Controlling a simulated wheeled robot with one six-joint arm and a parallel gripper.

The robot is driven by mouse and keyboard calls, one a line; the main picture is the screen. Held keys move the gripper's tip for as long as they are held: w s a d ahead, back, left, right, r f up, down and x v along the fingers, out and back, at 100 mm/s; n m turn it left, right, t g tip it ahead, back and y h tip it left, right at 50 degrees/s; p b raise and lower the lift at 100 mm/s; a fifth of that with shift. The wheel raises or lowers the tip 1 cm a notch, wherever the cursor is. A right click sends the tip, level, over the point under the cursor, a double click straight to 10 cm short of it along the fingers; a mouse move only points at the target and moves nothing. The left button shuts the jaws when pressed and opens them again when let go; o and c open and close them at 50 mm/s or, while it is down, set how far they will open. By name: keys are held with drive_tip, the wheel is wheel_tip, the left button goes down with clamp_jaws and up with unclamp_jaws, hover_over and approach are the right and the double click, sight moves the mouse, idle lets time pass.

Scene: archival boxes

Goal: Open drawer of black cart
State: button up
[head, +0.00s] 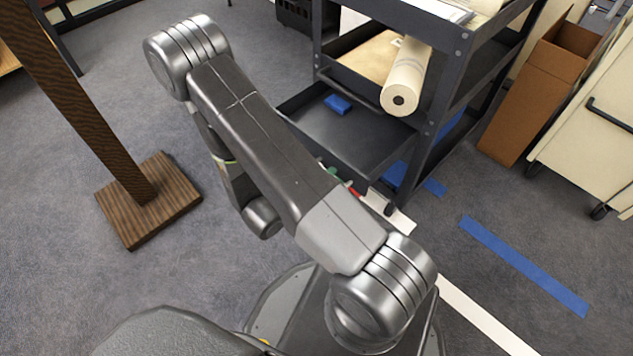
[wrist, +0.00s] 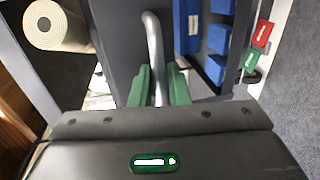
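The black cart (head: 430,120) stands at the upper right of the head view. Its drawer (head: 375,140), a shallow black tray, sticks out past the cart's posts towards me. A blue block (head: 338,103) lies in it. In the wrist view, the silver handle (wrist: 153,40) runs between the green fingers of my gripper (wrist: 159,88), which look closed around it against the dark drawer front (wrist: 118,50). In the head view my arm hides most of the gripper and the handle.
A paper roll (head: 404,80) lies on the cart's shelf above the drawer. A wooden post on a square base (head: 150,200) stands at the left. A cardboard box (head: 530,95) and a cream cart (head: 590,125) stand at the right. Carpet between post and cart is clear.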

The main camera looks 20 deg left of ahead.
drive_tip(key=p+v, duration=0.3)
drive_tip(key=v, duration=1)
drive_tip(key=shift+s, duration=0.25)
drive_tip(key=shift+b+x, duration=1.6)
drive_tip(key=shift+x, duration=5.3)
drive_tip(key=shift+a+r, duration=0.15)
